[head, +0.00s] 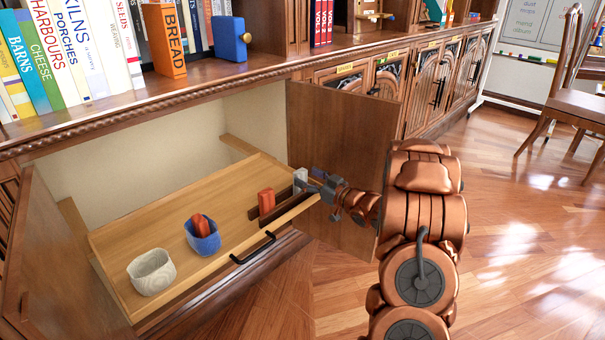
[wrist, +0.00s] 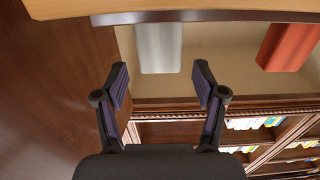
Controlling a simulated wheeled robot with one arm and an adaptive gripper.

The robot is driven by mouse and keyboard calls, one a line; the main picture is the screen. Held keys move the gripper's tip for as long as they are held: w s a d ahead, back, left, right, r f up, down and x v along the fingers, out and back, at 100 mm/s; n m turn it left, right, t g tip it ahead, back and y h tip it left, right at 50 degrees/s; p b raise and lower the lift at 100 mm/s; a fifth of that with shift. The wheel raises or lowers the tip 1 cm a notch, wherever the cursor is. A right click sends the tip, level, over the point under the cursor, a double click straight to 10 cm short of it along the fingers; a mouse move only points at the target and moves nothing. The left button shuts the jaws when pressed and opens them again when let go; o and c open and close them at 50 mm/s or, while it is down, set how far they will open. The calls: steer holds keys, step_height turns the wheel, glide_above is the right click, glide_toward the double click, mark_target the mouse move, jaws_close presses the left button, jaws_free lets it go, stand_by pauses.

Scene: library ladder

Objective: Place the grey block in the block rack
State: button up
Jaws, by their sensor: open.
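The grey block (head: 300,178) stands upright at the right end of the dark brown block rack (head: 282,208), inside the pulled-out wooden drawer. A red block (head: 266,202) stands at the rack's left end. My gripper (head: 312,184) is at the grey block, and its fingers partly overlap the block in the head view. In the wrist view the open fingers (wrist: 161,70) are spread to either side of the grey block (wrist: 158,48), with gaps showing on both sides. The red block (wrist: 290,46) is off to the right there. The grey block's lower end meets the rack's dark edge (wrist: 200,16).
An open cabinet door (head: 335,160) is close behind my gripper. A shelf of books overhangs the drawer's back.

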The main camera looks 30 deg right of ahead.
steer(key=p+v, duration=0.2)
steer(key=v, duration=0.6)
steer(key=shift+s, duration=0.35)
steer(key=s+a+r+m+g+h, duration=0.1)
steer(key=s+a+r+g+h, duration=0.1)
steer(key=s+a+g, duration=0.8)
steer(key=s+a+r+m+g+h, duration=0.1)
steer(key=s+a+r+g, duration=0.1)
steer(key=s+a+g, duration=0.9)
steer(key=s+a, duration=0.5)
steer(key=s, duration=0.3)
steer(key=s+a, duration=0.5)
steer(key=s, duration=0.3)
steer(key=shift+r+h, duration=0.15)
steer(key=shift+h, duration=0.25)
